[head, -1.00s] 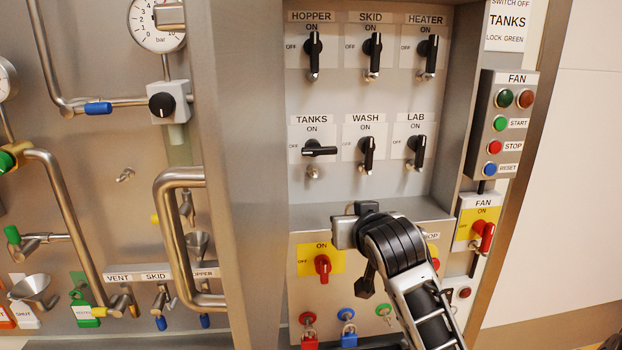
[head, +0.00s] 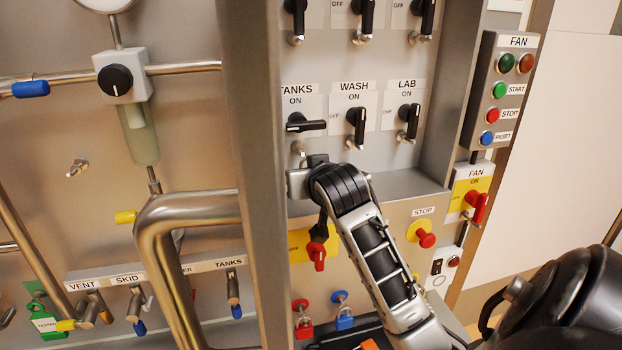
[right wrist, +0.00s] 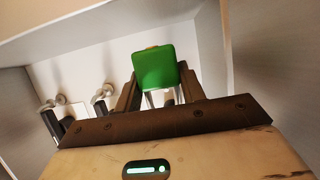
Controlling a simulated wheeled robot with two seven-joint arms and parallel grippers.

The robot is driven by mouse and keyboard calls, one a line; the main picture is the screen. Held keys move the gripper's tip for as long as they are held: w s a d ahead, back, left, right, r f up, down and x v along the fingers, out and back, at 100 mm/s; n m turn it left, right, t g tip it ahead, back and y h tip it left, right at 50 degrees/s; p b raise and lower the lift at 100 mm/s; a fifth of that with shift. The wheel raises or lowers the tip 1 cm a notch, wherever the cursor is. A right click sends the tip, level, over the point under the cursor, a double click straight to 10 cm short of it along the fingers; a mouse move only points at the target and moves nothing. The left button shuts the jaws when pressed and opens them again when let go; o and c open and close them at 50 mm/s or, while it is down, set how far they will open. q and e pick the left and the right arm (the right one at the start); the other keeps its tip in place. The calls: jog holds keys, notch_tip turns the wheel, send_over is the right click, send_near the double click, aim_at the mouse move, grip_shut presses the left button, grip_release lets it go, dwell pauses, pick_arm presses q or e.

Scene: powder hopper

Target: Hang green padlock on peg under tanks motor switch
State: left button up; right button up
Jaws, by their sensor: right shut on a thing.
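The green padlock (right wrist: 155,68) shows in the right wrist view, held between the fingers of my right gripper (right wrist: 160,90). Parts of its metal shackle show below its body there. In the head view my right gripper (head: 300,180) is just below the TANKS switch (head: 305,124), and the padlock is hidden. The TANKS switch has its black handle lying horizontal. The metal peg (head: 298,147) under it shows just above the gripper. I cannot tell whether the padlock touches the peg. My left gripper is not in view.
WASH (head: 355,125) and LAB (head: 408,120) switches, with their own pegs, stand to the right. A steel post (head: 253,180) is close on the left. A ledge (head: 405,185) runs below the switches. Red (head: 303,330) and blue (head: 344,322) padlocks hang lower down.

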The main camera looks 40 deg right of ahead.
jog(key=shift+w+d+f, duration=0.1)
jog(key=shift+w+d, duration=0.35)
jog(key=shift+w, duration=0.4)
jog(key=shift+w+d, duration=0.45)
jog(key=shift+w, duration=0.35)
jog(key=shift+w+d+f, duration=0.1)
jog(key=shift+w+d, duration=0.35)
jog(key=shift+w, duration=0.4)
jog(key=shift+x, duration=0.8)
jog(key=shift+f, duration=0.15)
jog(key=o, duration=1.1)
jog(key=shift+s+a, duration=0.1)
jog(key=shift+s, duration=0.05)
jog(key=b+v, duration=0.1)
jog(key=v, duration=1.4)
jog(key=shift+s+a, duration=0.15)
jog(key=shift+s, duration=0.15)
